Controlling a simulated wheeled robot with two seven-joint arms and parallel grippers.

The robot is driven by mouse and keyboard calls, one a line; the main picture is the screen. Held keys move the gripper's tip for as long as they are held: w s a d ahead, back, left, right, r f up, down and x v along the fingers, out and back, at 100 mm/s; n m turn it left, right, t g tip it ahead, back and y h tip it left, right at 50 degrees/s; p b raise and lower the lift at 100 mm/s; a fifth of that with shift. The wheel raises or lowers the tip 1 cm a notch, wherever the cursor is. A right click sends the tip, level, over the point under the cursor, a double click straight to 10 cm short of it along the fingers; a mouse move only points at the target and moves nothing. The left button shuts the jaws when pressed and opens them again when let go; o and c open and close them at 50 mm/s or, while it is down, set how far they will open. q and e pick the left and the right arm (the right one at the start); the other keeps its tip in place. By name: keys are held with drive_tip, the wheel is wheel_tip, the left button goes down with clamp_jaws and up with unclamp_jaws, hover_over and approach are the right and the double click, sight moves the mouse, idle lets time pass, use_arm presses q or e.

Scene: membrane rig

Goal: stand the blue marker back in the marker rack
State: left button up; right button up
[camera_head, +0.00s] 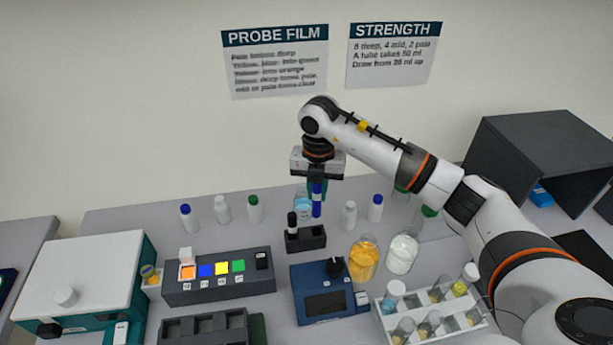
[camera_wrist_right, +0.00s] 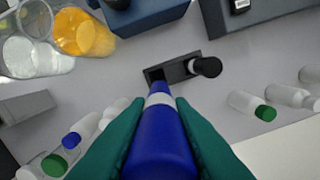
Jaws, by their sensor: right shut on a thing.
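The blue marker (camera_head: 317,199) is held upright in my right gripper (camera_head: 317,183). In the right wrist view the marker (camera_wrist_right: 161,140) sits between the two green fingers of the right gripper (camera_wrist_right: 160,125), its white band and blue tip pointing away toward the rack. The marker rack (camera_head: 306,240) is a small dark block just below the marker in the head view. In the wrist view the rack (camera_wrist_right: 173,70) shows an empty square slot near the marker's tip. A black marker (camera_head: 292,222) stands in the rack's other slot. My left gripper is not in view.
A blue device with a black knob (camera_head: 330,293) stands in front of the rack. Orange (camera_head: 364,258) and clear (camera_head: 402,252) beakers stand to its right. Several capped bottles (camera_head: 222,209) line the back. A block with coloured squares (camera_head: 219,277) is at left.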

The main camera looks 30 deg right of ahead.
sight(318, 216)
drive_tip(key=shift+s, duration=0.2)
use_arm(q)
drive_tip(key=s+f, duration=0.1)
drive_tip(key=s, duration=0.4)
use_arm(e)
drive_tip(key=shift+s+f+b, duration=0.35)
drive_tip(key=shift+s+b, duration=0.05)
drive_tip(key=shift+s, duration=0.05)
drive_tip(key=shift+w+f, duration=0.1)
drive_tip(key=shift+f, duration=0.2)
drive_tip(key=shift+w+f+b, duration=0.1)
drive_tip(key=shift+f+b, duration=0.25)
drive_tip(key=shift+b, duration=0.05)
drive_tip(key=shift+f+b, duration=0.55)
drive_tip(key=shift+f, duration=0.3)
drive_tip(key=shift+f+b, duration=1.05)
drive_tip(key=shift+f, duration=0.45)
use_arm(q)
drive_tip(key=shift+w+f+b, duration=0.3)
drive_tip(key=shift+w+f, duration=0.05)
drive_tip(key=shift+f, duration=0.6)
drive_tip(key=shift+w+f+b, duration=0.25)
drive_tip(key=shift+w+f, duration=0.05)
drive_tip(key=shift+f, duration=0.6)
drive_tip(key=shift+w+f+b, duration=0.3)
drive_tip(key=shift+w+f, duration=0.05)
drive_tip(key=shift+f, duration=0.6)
use_arm(e)
drive_tip(key=shift+f, duration=1.2)
